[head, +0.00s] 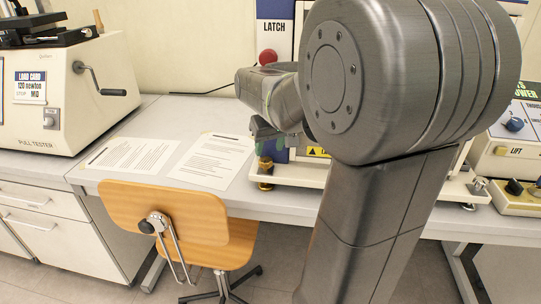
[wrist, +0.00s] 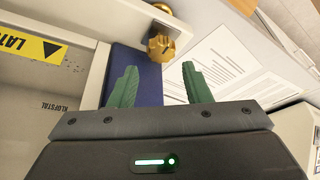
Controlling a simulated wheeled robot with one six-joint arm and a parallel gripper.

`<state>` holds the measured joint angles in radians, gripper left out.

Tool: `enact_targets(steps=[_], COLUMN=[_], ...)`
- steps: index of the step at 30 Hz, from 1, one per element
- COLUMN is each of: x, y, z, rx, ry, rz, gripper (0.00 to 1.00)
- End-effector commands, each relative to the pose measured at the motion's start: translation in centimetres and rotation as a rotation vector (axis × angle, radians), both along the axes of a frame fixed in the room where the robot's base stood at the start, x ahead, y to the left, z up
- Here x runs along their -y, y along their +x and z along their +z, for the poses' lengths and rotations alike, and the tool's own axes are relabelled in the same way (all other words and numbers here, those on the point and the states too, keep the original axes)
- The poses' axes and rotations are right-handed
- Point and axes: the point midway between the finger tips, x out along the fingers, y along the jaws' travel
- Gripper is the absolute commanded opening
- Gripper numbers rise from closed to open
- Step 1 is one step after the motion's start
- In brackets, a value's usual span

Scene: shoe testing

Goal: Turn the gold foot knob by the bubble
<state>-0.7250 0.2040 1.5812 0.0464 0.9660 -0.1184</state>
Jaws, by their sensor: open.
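The gold foot knob (head: 265,172) stands under the front left corner of the machine on the bench, just below my gripper in the head view. In the wrist view the gold knob (wrist: 161,46) lies beyond and between my fingertips, apart from both. My gripper (wrist: 158,82) is open with nothing between its green fingers. In the head view my gripper (head: 262,132) is partly hidden by my wrist. The bubble cannot be made out in either view. My arm hides much of the machine.
Printed sheets (head: 212,160) lie on the bench left of the knob. A pull tester (head: 60,95) with a crank stands further left. A wooden chair (head: 185,222) stands before the bench.

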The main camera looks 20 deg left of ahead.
Motion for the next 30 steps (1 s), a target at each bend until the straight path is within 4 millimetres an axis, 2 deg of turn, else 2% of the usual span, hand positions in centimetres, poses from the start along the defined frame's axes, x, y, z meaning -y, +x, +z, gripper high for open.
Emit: enact_targets(steps=[1,3,9,20,21,26,30], x=[-0.3,-0.6,-1.3,-1.5,-1.5,-1.5,-1.5], y=[0.2,0.5,1.2,1.4,1.4,1.4,1.4], z=[-1.2,-2.3,-4.3,-4.9,-4.9,-4.9,-4.9], rx=[-0.005,-0.004,-0.001,0.000,0.000,0.000,0.000], ry=[-0.004,-0.003,-0.001,0.000,0.000,0.000,0.000], rz=[0.000,0.000,0.000,0.000,0.000,0.000,-0.002], gripper=[0.44,0.44,0.44,0.44,0.42,0.12,0.12])
